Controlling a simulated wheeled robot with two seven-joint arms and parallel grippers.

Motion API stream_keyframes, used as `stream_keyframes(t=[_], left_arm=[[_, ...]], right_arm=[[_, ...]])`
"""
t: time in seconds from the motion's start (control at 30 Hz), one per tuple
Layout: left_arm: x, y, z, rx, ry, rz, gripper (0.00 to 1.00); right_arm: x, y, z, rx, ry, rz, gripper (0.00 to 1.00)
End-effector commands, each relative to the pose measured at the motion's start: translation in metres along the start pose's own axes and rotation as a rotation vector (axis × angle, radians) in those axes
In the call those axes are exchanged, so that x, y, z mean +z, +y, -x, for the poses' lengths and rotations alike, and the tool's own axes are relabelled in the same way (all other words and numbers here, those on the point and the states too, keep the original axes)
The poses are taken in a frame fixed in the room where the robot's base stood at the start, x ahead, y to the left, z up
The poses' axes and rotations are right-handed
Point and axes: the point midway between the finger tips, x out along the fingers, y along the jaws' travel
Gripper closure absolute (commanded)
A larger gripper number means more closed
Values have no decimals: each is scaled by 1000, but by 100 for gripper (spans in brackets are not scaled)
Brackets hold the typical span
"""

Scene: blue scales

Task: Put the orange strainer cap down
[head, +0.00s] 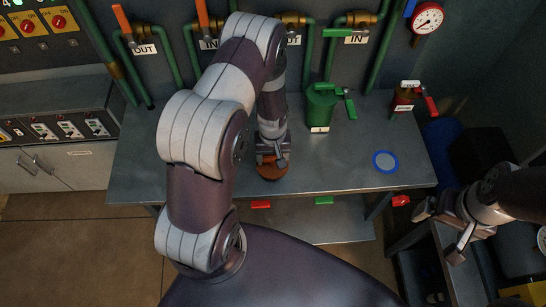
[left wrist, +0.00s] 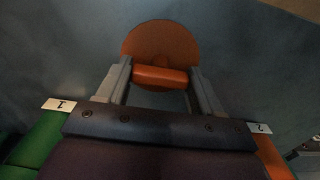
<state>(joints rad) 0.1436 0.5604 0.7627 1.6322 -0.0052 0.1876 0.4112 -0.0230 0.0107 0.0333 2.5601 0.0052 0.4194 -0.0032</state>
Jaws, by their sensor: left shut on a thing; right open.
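The orange strainer cap (head: 271,172) is at the front middle of the grey metal table (head: 335,172), under my left gripper (head: 272,160). In the left wrist view the cap is a round orange disc (left wrist: 160,42) with a raised bar handle (left wrist: 160,77). My left gripper (left wrist: 160,88) is shut on this handle, one finger at each end. The cap appears at or just above the tabletop; I cannot tell whether it touches. My right gripper (head: 452,230) is open and empty at the right, away from the table's right edge.
A green strainer housing (head: 320,106) stands behind and right of the cap. A red one (head: 404,97) stands at the back right. A blue ring (head: 385,161) lies on the table's right part. Pipes with valves line the back wall. The tabletop between cap and ring is clear.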

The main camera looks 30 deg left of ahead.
Motion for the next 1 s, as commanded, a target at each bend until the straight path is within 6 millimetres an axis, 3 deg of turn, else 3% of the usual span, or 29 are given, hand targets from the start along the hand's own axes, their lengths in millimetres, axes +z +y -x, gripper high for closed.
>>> stream_keyframes(t=[0.13,0.47,0.5,0.57,0.83,1.0], left_arm=[[0,1,-17,1,2,0,84],[0,1,-22,1,2,0,84],[0,1,-23,1,1,0,31],[0,1,-22,1,1,0,11],[0,1,-21,1,1,0,9],[-1,1,-7,2,4,0,9]], right_arm=[[-1,0,5,0,0,0,6],[0,0,1,0,0,0,6],[0,0,1,0,0,0,6],[0,0,2,0,0,0,6],[0,0,2,0,0,0,6],[0,0,1,0,0,0,6]])
